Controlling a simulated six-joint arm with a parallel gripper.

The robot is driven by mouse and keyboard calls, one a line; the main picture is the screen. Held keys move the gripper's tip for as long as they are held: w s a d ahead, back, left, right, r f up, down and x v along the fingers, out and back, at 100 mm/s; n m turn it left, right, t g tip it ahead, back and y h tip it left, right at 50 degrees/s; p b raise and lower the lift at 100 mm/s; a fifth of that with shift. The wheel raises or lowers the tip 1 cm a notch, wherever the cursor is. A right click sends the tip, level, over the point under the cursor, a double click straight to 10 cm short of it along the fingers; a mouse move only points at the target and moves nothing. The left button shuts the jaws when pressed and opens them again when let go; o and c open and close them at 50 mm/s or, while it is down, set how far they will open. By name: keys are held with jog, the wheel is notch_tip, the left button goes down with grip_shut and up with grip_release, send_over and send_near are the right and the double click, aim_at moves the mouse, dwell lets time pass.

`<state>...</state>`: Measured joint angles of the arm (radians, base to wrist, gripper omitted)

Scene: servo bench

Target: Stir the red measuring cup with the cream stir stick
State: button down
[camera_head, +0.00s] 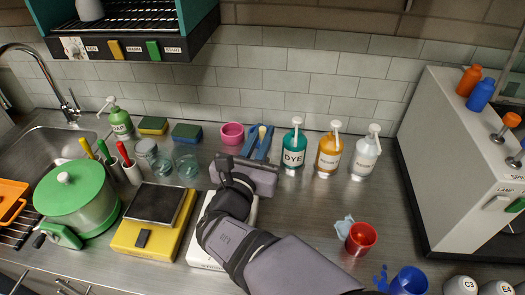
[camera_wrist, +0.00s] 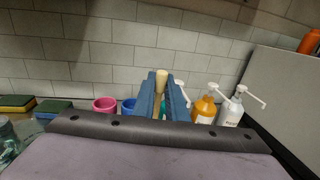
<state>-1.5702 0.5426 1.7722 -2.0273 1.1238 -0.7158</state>
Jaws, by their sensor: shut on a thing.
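The red measuring cup (camera_head: 361,238) stands upright on the steel counter at the right front in the head view. It is out of the wrist view. My gripper (camera_head: 257,146) is over the back middle of the counter, well to the left of and behind the cup. Its blue fingers (camera_wrist: 161,97) are shut on the cream stir stick (camera_head: 262,133). The stick's rounded top also shows between the fingers in the wrist view (camera_wrist: 161,78). The stick's lower part is hidden by the fingers and gripper body.
A pink cup (camera_head: 232,134) stands left of my gripper. Teal dye (camera_head: 293,150), orange (camera_head: 328,155) and white (camera_head: 365,157) pump bottles stand to its right. A yellow scale (camera_head: 150,225) is at left.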

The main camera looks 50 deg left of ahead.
jog(key=shift+w+r, duration=0.1)
jog(key=shift+r, duration=1.25)
notch_tip(320, 180, up, 4)
jog(key=w+p, duration=0.3)
jog(key=p, duration=0.2)
jog(key=w+d+f+m+t+h+p, duration=0.1)
jog(key=w+d+m+h+p, duration=0.1)
jog(key=d, duration=0.7)
jog(key=w+d+m+t+h+p, duration=0.1)
jog(key=d+m+h+p, duration=0.1)
jog(key=d+m+h, duration=0.2)
jog(key=w+d+f+m+t+h+p, duration=0.1)
jog(key=d+h, duration=0.6)
jog(key=d, duration=0.7)
jog(key=shift+w+f+m+p, duration=0.3)
jog(key=shift+w+m+p, duration=0.55)
jog(key=shift+m, duration=0.15)
jog(key=shift+f, duration=0.15)
